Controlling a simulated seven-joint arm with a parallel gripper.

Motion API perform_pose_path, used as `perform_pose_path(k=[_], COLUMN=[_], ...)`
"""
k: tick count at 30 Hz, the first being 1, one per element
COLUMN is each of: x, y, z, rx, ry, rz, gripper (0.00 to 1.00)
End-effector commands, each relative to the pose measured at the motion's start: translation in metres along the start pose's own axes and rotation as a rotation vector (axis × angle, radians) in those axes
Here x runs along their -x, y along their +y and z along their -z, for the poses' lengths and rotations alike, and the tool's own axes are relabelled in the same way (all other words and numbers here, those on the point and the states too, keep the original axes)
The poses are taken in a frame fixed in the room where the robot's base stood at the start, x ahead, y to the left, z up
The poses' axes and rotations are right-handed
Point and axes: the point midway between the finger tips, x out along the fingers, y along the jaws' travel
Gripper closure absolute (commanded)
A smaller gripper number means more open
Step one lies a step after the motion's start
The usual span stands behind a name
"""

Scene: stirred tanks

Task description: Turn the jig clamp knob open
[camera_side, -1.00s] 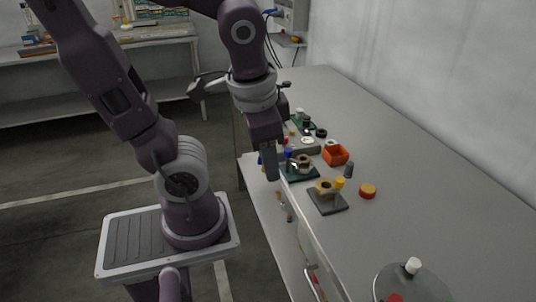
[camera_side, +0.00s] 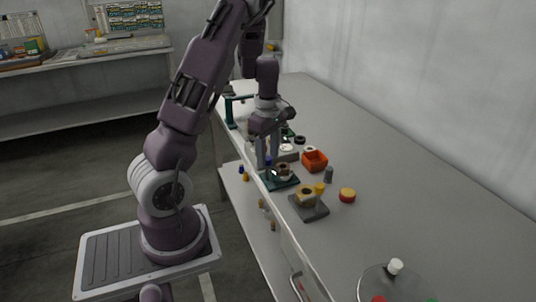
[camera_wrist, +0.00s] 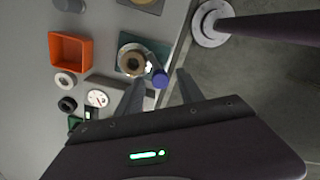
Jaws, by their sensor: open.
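A dark green jig plate (camera_side: 270,184) holds a brass-coloured ring-shaped part (camera_side: 284,170) near the bench's left edge. Its blue clamp knob (camera_wrist: 160,79) shows in the wrist view beside the ring part (camera_wrist: 131,60). My gripper (camera_side: 267,163) points down over this jig, fingers apart. In the wrist view my gripper (camera_wrist: 159,82) has one fingertip on each side of the blue knob, with gaps; I cannot tell whether they are level with it. A second, grey jig plate (camera_side: 311,213) nearer the side camera holds another brass-coloured part (camera_side: 306,196) and a yellow knob (camera_side: 319,188).
An orange bin (camera_side: 315,162), a grey cylinder (camera_side: 328,175) and a red-and-yellow round piece (camera_side: 347,195) stand close right of the jigs. A gauge (camera_wrist: 97,98) and dark and white rings lie nearby.

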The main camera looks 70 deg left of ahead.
Motion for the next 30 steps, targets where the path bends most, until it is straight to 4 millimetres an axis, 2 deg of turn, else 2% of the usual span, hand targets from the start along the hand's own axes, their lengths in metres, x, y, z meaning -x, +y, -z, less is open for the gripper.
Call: perform_pose_path(k=[8,12,15,23,30], x=[-0.0029,-0.0027,-0.0026,-0.0024,-0.0022], y=[-0.0001,-0.0002,-0.0002,-0.0003,-0.0004], z=[-0.0005,-0.0006,-0.0006,-0.0006,-0.0004], rx=[-0.002,-0.002,-0.003,-0.017,-0.126], ry=[-0.001,-0.001,-0.001,-0.001,-0.002], rz=[0.0,0.0,0.0,0.0,-0.001], gripper=[0.57,0.85,1.0,1.0,1.0])
